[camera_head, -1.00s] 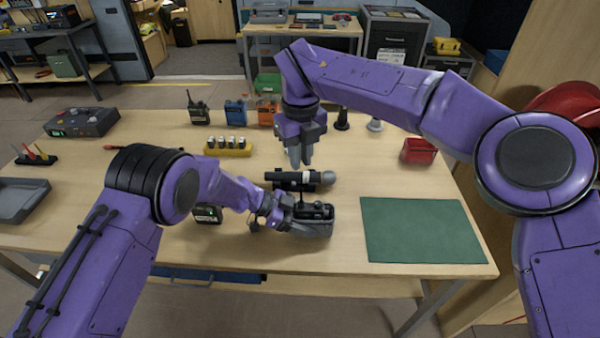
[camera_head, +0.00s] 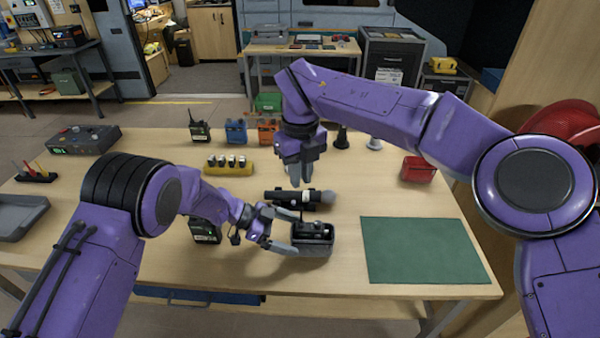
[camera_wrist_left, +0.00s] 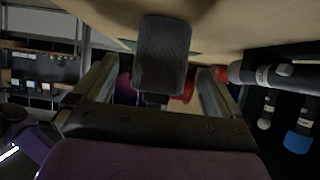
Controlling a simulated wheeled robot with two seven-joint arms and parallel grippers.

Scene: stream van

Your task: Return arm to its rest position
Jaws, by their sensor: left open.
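My left gripper (camera_head: 294,232) is open beside the left end of a small dark box (camera_head: 314,245) on the wooden table. A small dark item stands in the box's open top. In the left wrist view, a dark ribbed block (camera_wrist_left: 163,55), seemingly the same box, shows beyond and between the spread fingers of my left gripper (camera_wrist_left: 158,78). My right gripper (camera_head: 301,180) points down above the table, behind a black microphone (camera_head: 285,196) with a grey head. Its fingers look close together, but their gap is unclear.
A radio (camera_head: 205,229) stands left of my left gripper. A yellow holder (camera_head: 228,169), a red bin (camera_head: 419,169) and a grey tray (camera_head: 22,215) are around the table. A green mat (camera_head: 425,250) at right is bare.

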